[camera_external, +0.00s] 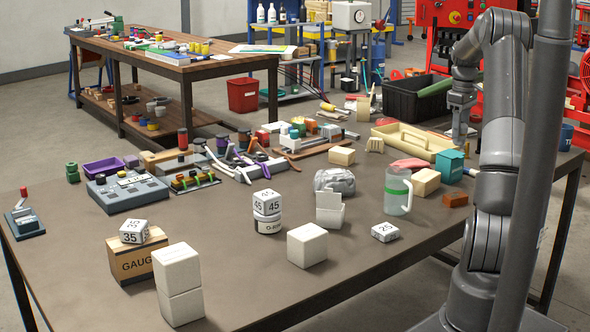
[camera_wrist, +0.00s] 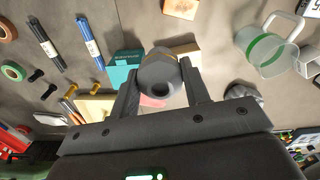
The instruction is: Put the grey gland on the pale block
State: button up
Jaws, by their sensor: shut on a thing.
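My gripper (camera_external: 460,125) is above the right part of the bench. In the wrist view my gripper (camera_wrist: 159,76) is shut on the grey gland (camera_wrist: 157,68), a short cylinder with a dark round opening facing the camera. Several pale blocks stand on the bench, and I cannot tell which one the task means. One (camera_external: 426,182) lies beside the teal box, partly hidden behind the gland in the wrist view (camera_wrist: 186,50). A single pale cube (camera_external: 307,245) stands near the front. Two stacked pale blocks (camera_external: 179,283) stand at the front left.
The teal box (camera_external: 449,166), green-banded jug (camera_external: 398,192) and brown block (camera_external: 455,199) stand near the pale block at right. A cream tray (camera_external: 412,140) and black crate (camera_external: 415,98) lie behind. A numbered white block (camera_external: 385,231) lies near the front edge. Bare bench lies around the single cube.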

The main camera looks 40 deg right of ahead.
jog(key=shift+s+r, duration=0.2)
jog(key=shift+s, duration=1)
send_near(426, 175)
jog(key=shift+w+f, duration=0.1)
jog(key=shift+f, duration=1.8)
jog(key=shift+f, duration=0.2)
jog(key=o, duration=1)
